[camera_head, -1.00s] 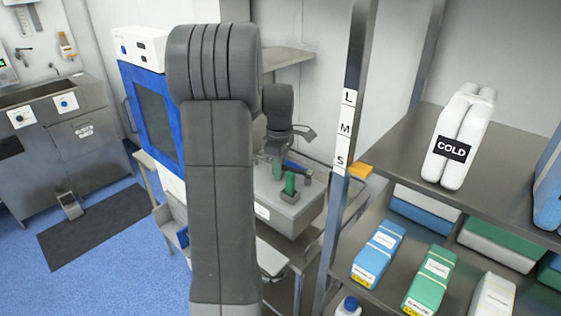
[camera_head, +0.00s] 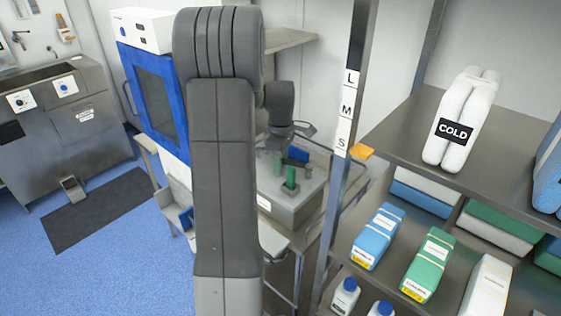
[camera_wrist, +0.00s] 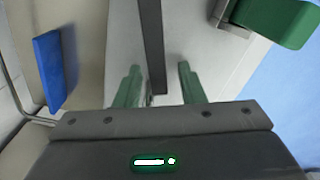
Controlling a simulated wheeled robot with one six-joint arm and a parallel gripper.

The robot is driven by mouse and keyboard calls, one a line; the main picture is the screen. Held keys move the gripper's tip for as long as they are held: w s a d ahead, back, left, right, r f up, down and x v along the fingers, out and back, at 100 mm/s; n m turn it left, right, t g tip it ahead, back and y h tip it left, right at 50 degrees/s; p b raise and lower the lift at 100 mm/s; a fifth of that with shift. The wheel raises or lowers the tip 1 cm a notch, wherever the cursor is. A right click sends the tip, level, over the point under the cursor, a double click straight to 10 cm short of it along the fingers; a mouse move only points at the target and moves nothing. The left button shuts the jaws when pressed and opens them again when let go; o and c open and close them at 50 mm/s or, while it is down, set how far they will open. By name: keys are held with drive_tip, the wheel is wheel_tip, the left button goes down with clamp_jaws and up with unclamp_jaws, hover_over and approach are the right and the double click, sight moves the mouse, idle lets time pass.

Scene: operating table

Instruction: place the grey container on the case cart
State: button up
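The grey container (camera_head: 283,212) is a box with a white label on its front. It stands on a metal surface behind the shelf post, partly hidden by my arm. Green parts (camera_head: 291,182) show on its top. My gripper (camera_wrist: 158,84) has two green fingers. They are spread apart, one on each side of a dark bar (camera_wrist: 150,45), with gaps visible. The bar may be the container's handle; I cannot tell its height relative to the fingertips. A green block (camera_wrist: 275,20) shows at the top right of the wrist view. I cannot clearly identify the case cart.
A metal shelf (camera_head: 400,125) with white COLD packs (camera_head: 462,115) and several boxes stands close at right. Its post (camera_head: 340,170) is near the container. A blue-framed cabinet (camera_head: 150,90) and a steel sink unit (camera_head: 65,130) stand left.

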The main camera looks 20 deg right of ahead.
wheel_tip(320, 180, up, 12)
idle(0.6)
drive_tip(key=shift+r, duration=0.1)
